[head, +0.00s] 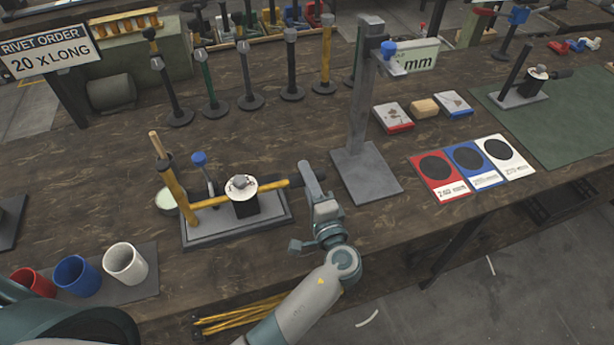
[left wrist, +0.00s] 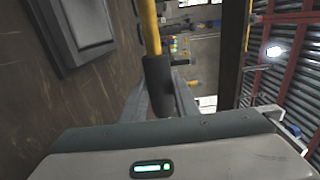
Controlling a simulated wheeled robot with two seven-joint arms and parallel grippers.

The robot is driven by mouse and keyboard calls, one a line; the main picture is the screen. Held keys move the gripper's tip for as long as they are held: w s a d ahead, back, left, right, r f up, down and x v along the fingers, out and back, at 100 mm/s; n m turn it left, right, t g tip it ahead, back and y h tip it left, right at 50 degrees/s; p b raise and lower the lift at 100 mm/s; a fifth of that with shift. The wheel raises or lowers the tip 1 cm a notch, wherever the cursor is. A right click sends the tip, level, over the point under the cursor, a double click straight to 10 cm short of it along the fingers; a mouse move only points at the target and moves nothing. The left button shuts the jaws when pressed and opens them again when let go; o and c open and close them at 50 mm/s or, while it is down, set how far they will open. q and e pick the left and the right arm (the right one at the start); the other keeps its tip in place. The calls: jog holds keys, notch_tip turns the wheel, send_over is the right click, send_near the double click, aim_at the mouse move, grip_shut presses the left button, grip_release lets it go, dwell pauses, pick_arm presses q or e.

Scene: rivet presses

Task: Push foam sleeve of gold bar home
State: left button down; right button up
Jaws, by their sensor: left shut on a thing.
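The gold bar (head: 272,186) lies roughly level across a small press on a grey base plate (head: 238,233). Its right end carries a dark foam sleeve (head: 296,181). My left gripper (head: 307,181) is at that end, shut on the sleeve. In the left wrist view the gold bar (left wrist: 150,28) runs into the dark sleeve (left wrist: 158,84), which sits between my two fingers. The sleeve's far end and any gap inside it are hidden. My right gripper is not in view.
A grey post stand (head: 366,175) rises just right of my gripper. A gold upright handle (head: 174,190) stands at the press's left. Red, blue and white cups (head: 125,263) are at the lower left. Coloured cards (head: 472,166) lie right. The table's front edge is close by.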

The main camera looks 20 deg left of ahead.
aim_at(277, 186)
pick_arm(q)
jog(key=s+a, duration=0.1)
jog(key=a, duration=0.1)
jog(key=s+a, duration=0.1)
jog(key=a, duration=0.1)
jog(key=s+a, duration=0.2)
jog(key=shift+a, duration=0.1)
jog(key=c, duration=1.4)
grip_release()
jog(key=shift+o, duration=0.2)
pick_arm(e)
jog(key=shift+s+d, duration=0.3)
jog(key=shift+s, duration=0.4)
